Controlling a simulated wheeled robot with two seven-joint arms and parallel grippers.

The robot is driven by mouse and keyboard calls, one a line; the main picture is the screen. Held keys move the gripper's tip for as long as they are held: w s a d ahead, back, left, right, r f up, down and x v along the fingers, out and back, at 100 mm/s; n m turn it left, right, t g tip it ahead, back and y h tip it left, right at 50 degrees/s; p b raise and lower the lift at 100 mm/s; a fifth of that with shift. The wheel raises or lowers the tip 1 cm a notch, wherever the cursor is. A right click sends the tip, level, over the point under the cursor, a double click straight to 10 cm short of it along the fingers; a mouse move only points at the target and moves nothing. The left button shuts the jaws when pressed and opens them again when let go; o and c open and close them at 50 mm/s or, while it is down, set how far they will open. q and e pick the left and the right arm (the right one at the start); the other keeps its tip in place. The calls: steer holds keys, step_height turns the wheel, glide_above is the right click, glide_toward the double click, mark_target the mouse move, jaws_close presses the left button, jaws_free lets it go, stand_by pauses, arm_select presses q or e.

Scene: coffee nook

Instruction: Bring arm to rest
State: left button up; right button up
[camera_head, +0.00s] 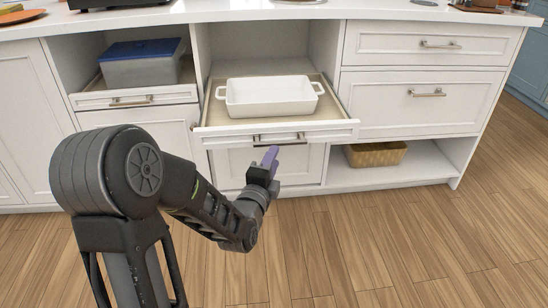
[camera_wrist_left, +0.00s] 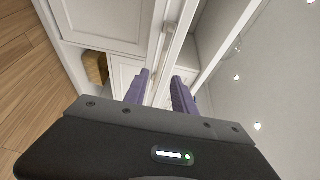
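My left arm (camera_head: 130,175) comes in from the left in the head view, reaching toward the pulled-out drawer (camera_head: 205,132). My left gripper (camera_head: 269,157) has purple fingers and is just in front of and below the drawer's metal handle (camera_head: 290,139). In the left wrist view, the two fingers (camera_wrist_left: 161,92) stand apart with a gap between them and no object held. Whether a finger touches the drawer front cannot be told. My right gripper is not in view.
A white baking dish (camera_head: 270,96) sits in the open drawer. A blue-lidded container (camera_head: 143,64) stands in the left compartment, and a woven basket (camera_head: 376,154) on the low right shelf. The wooden floor (camera_head: 400,240) in front is clear.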

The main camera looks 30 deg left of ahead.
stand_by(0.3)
